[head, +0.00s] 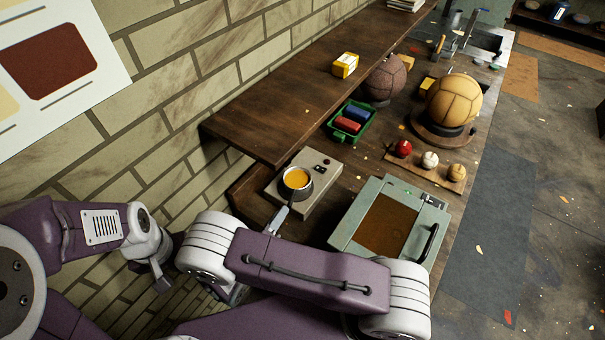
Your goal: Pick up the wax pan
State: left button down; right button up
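The wax pan (297,181) is a small dark round pan holding orange-yellow wax. It sits upright on a beige warmer box (323,185) at the wall side of the bench. Its grey handle (281,216) points toward me and runs down close to my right arm's purple link, which hides what lies behind it. My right gripper (239,293) is mostly hidden under that arm, left of and nearer than the pan; its fingers cannot be made out. My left arm's end (160,275) hangs by the brick wall, well left of the pan, and its finger opening cannot be read.
A green-grey machine with a brown panel (385,224) stands right of the warmer. Behind are a green tray (351,124), small balls on a board (429,172) and a large tan ball (454,99). A wooden shelf (290,110) overhangs the wall side.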

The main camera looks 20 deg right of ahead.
aim_at(290, 199)
jog(key=p+x, duration=0.3)
jog(key=x, duration=0.4)
jog(key=shift+w, duration=0.15)
jog(key=shift+w+d+f+p, duration=0.1)
jog(key=shift+w+d+p, duration=0.05)
jog(key=shift+w+p, duration=0.15)
jog(key=shift+w+d+f, duration=0.15)
jog(key=shift+f, duration=0.05)
grip_shut()
jog(key=shift+r, duration=0.1)
dwell(0.9)
